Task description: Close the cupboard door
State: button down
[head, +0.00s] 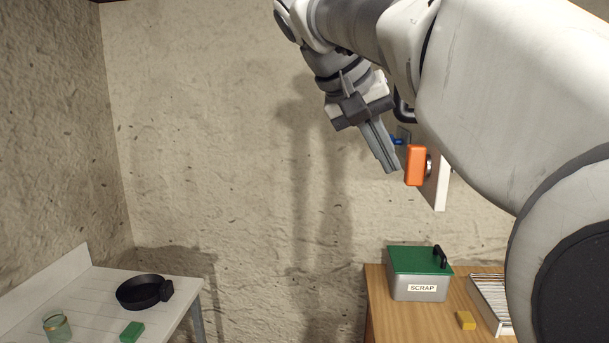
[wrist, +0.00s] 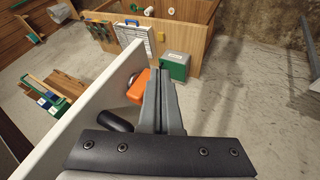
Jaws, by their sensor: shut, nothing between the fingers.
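The cupboard door appears to be the white panel (head: 439,185) seen nearly edge-on behind my arm in the head view, standing out into the room. In the wrist view the panel (wrist: 85,112) runs along the left of my fingers. An orange block-like fitting (head: 415,165) is on its face; it also shows in the wrist view (wrist: 138,84), with a dark rounded bar (wrist: 115,120) nearer the camera. My gripper (head: 391,168) is shut and empty, pointing down just left of the orange fitting. Whether it touches the fitting is unclear. The cupboard body is hidden behind my arm.
A wooden table (head: 385,325) below holds a green-lidded SCRAP box (head: 418,285), a yellow block (head: 465,320) and a pale rack (head: 488,302). A white table at left holds a black pan (head: 140,292), a green block (head: 132,331) and a glass jar (head: 57,327).

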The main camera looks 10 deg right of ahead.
aim_at(432, 197)
jog(key=d+f, duration=0.2)
jog(key=d, duration=0.1)
jog(key=d+f, duration=0.1)
jog(key=d, duration=0.1)
jog(key=shift+d+f, duration=0.15)
jog(key=shift+d, duration=0.05)
jog(key=shift+d+f, duration=0.1)
jog(key=shift+d, duration=0.3)
jog(key=shift+s, duration=0.1)
